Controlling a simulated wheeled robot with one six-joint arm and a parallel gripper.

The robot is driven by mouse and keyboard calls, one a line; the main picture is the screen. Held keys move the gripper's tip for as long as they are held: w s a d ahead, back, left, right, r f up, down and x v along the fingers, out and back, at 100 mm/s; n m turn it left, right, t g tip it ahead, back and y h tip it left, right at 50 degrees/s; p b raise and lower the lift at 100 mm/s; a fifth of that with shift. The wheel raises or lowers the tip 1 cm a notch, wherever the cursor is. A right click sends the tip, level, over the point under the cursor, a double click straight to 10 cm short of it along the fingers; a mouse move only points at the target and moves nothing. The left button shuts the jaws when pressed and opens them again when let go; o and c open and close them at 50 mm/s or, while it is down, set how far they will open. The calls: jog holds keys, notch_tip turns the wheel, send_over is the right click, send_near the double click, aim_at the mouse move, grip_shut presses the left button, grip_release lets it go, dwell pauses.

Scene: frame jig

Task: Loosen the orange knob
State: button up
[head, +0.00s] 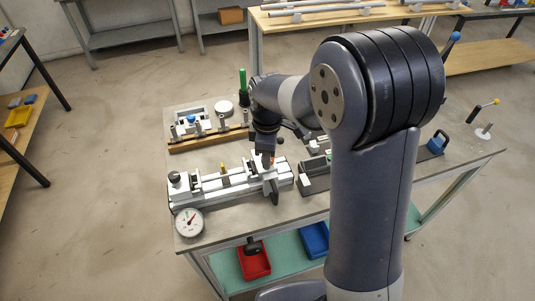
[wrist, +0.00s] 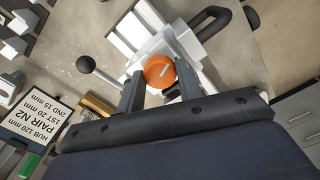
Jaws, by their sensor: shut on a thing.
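The orange knob (wrist: 160,72) is round with a white line across its face, and sits on a white block of the frame jig. In the wrist view, the two dark fingers of my gripper (wrist: 159,84) stand on either side of it, shut on it. In the head view, my gripper (head: 268,160) reaches down at the right part of the pale metal jig (head: 205,194). Only a small trace of orange shows there, and the rest of the knob is hidden by the gripper.
A black ball-ended lever (wrist: 86,64) is left of the knob in the wrist view, and a curved black handle (wrist: 218,20) is beyond it. A dial gauge (head: 189,222) lies at the table's front left corner. A wooden rail (head: 195,144) with clamps stands behind the jig.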

jog(key=n, duration=0.6)
jog(key=shift+b, duration=0.3)
jog(key=n, duration=0.6)
jog(key=shift+n, duration=0.3)
jog(key=o, duration=1)
jog(key=shift+r, duration=0.15)
notch_tip(320, 180, up, 11)
jog(key=b, duration=0.1)
jog(key=shift+f, duration=0.2)
